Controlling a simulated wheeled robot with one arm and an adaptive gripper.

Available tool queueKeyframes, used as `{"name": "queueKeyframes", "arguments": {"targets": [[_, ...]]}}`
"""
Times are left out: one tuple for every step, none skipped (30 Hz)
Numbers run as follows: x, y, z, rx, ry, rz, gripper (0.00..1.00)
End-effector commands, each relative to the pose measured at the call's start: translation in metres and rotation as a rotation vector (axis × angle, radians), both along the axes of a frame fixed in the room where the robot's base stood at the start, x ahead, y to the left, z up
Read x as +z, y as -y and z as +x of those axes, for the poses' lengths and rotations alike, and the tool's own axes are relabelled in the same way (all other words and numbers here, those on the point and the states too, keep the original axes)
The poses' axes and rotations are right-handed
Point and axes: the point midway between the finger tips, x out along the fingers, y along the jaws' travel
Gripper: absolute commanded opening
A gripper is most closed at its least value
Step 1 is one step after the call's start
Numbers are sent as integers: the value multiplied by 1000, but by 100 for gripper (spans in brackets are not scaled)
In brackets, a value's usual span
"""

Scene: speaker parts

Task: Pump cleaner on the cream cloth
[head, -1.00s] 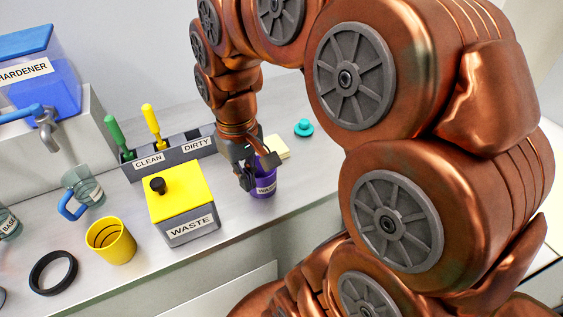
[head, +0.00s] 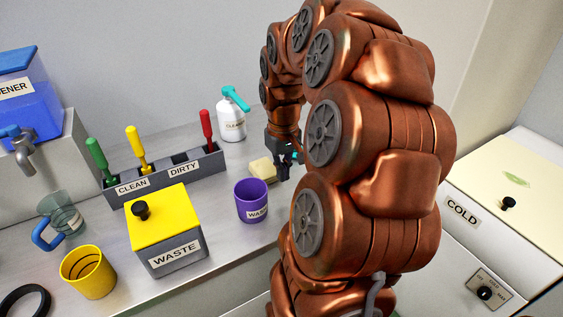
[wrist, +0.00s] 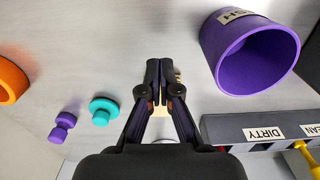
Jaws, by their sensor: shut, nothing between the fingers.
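The white pump cleaner bottle (head: 231,122) with a teal pump head stands upright at the back, right of the red-handled tool. The cream cloth (head: 262,170) is a small folded-looking block on the counter, in front of the cleaner and behind the purple cup. My gripper (head: 285,172) is shut and empty, pointing down just right of the cloth in the head view. In the wrist view my gripper (wrist: 159,66) has its fingertips together, with cream patches of the cloth (wrist: 161,109) showing behind the fingers. The cleaner is mostly hidden there.
The purple cup (head: 251,202) stands close in front of the cloth. A grey rack (head: 165,178) labelled CLEAN and DIRTY and a yellow-lidded WASTE box (head: 166,240) stand left. A teal knob (wrist: 104,111), a purple knob (wrist: 62,126) and an orange object (wrist: 10,80) lie beyond my gripper.

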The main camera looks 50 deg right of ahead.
Motion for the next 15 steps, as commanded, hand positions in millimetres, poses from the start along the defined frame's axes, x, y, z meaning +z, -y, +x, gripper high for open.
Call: {"name": "queueKeyframes", "arguments": {"targets": [[-8,0,-1,0,-2,2,0],[-12,0,0,0,-2,2,0],[-18,0,-1,0,-3,2,0],[-23,0,0,0,-3,2,0],[-27,0,0,0,-2,2,0],[-32,0,0,0,-2,2,0],[-36,-1,-1,0,-2,3,0],[-39,-1,-1,0,-3,2,0],[-43,-1,-1,1,-3,2,0],[-46,-1,0,1,-2,2,0],[-49,0,0,1,0,0,0],[-53,0,0,1,2,-1,0],[-56,0,0,1,2,-1,0],[-59,0,0,1,1,0,0],[-57,1,5,1,3,-2,0]]}}
